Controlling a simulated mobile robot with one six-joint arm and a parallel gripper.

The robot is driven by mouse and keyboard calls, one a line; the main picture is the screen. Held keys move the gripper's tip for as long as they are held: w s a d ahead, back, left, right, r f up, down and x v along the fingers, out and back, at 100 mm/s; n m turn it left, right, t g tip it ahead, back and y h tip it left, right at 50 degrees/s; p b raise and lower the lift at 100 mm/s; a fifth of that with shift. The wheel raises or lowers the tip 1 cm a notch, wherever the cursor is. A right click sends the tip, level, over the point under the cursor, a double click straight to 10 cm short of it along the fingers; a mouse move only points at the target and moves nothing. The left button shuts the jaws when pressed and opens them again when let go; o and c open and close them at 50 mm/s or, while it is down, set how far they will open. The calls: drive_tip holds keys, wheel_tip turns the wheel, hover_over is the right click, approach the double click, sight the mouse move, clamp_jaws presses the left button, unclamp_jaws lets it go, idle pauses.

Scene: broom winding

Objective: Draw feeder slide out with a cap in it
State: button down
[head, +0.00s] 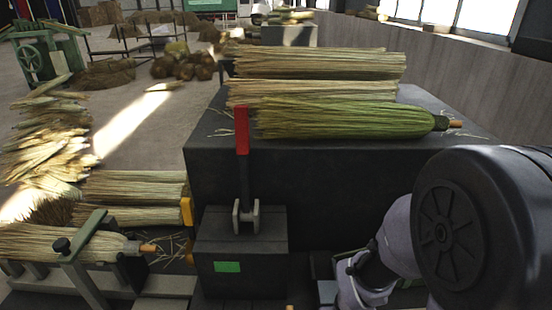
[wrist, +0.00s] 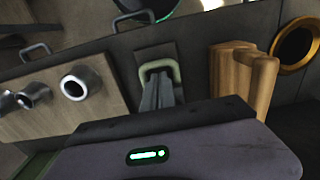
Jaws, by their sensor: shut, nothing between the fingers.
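In the wrist view, my gripper (wrist: 162,100) is shut and empty, with its fingers pointing at a pale green pull handle (wrist: 161,66). The handle is on a dark block that may be the feeder slide. The fingertips overlap the handle's loop in the picture; I cannot tell whether they touch it. Several shiny metal cylinders with dark openings, possibly caps, stand on a wooden board (wrist: 52,110) to the left; the nearest cylinder (wrist: 74,86) is left of the handle. No cap shows in the slide. The head view does not show my fingertips clearly.
A wooden block (wrist: 232,82) and a yellow ring (wrist: 293,47) are right of the handle. In the head view, broom bundles (head: 345,120) lie on a dark bench (head: 300,170). A red lever (head: 242,130) stands upright before it, above a box with a green label (head: 227,267).

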drive_tip(key=r+p, duration=0.4)
drive_tip(key=r, duration=0.1)
drive_tip(key=shift+w+r, duration=0.2)
drive_tip(key=s+a+r+m+t+y, duration=0.1)
drive_tip(key=s+a+r+m+t, duration=0.1)
drive_tip(key=r, duration=0.9)
drive_tip(key=s+a+r+m+t+y, duration=0.1)
drive_tip(key=s+a+r+m+t, duration=0.1)
drive_tip(key=r, duration=0.9)
drive_tip(key=shift+s+r+t, duration=0.35)
drive_tip(key=shift+s+t, duration=0.55)
drive_tip(key=shift+s, duration=0.2)
